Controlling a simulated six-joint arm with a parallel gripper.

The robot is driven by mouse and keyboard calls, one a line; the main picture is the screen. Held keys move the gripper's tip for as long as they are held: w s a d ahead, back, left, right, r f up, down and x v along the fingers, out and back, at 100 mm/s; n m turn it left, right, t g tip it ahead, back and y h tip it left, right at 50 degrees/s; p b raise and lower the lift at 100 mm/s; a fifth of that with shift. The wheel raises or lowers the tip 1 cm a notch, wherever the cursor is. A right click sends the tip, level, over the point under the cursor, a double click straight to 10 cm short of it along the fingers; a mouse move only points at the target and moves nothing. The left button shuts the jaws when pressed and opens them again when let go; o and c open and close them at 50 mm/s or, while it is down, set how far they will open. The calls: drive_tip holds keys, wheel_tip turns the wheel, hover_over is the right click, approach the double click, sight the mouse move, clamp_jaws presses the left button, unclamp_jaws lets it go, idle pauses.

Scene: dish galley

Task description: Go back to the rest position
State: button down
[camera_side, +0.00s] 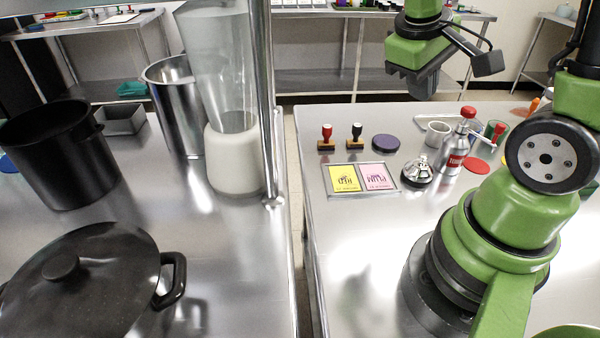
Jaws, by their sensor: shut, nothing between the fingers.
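My gripper (410,82) hangs in the air at the upper right, above the far side of the right steel table (345,222). Its dark fingers look closed, with nothing seen between them. It is apart from everything on the table. Below it and to the left stand a red-handled stamp (326,136) and a black-handled stamp (355,136), both upright. A purple round pad (386,142) lies beside them. A yellow card (345,179) and a pink card (377,176) lie side by side in a frame nearer the camera.
A blender (233,160), a black pot (62,155) and a lidded pan (85,285) occupy the left counter. The right table's front-left is clear.

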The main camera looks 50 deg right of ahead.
drive_tip(key=s+a+r+t+y, duration=0.1)
drive_tip(key=a+r+t+y, duration=0.2)
drive_tip(key=a, duration=0.3)
drive_tip(key=s+a+r+m+t+y, duration=0.1)
drive_tip(key=s+a+r+t+y, duration=0.1)
drive_tip(key=a+r+t, duration=0.3)
drive_tip(key=shift+a+r+y, duration=0.3)
drive_tip(key=shift+a+y, duration=0.2)
drive_tip(key=shift+a, duration=0.6)
drive_tip(key=shift+s, duration=0.1)
